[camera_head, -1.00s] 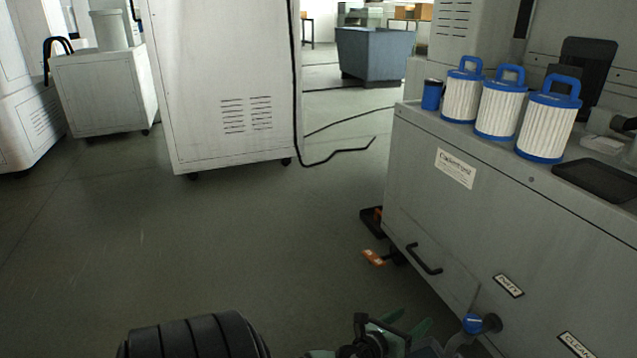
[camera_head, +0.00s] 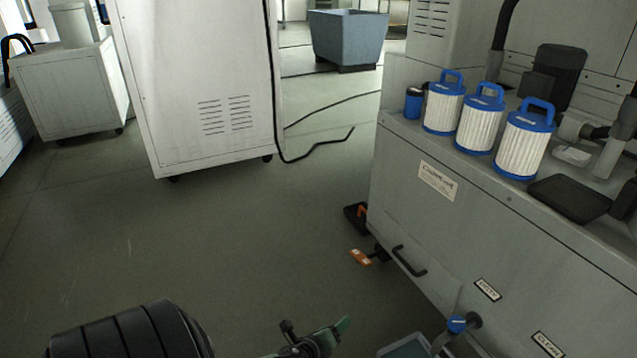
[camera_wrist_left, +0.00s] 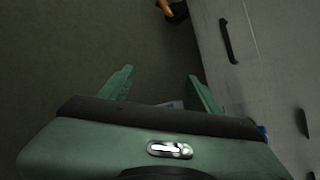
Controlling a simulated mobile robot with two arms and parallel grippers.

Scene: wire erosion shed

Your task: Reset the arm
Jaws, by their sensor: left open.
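My left gripper (camera_wrist_left: 160,90) shows in the left wrist view with its two green fingers apart and nothing between them. Beyond the fingers are the dark floor and the front of the grey cabinet (camera_wrist_left: 270,75). In the head view, part of my left arm is at the bottom edge, and a green finger (camera_head: 342,325) shows low in front of the cabinet (camera_head: 400,220). The gripper appears apart from the cabinet. My right gripper is in neither view.
Three white filters with blue handles (camera_head: 482,125) stand on the cabinet beside a blue canister (camera_head: 413,103). A blue-handled valve (camera_head: 457,324) and a black handle (camera_head: 409,262) stick out of its front. An orange pedal (camera_head: 361,257) is at its foot. Open floor lies left.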

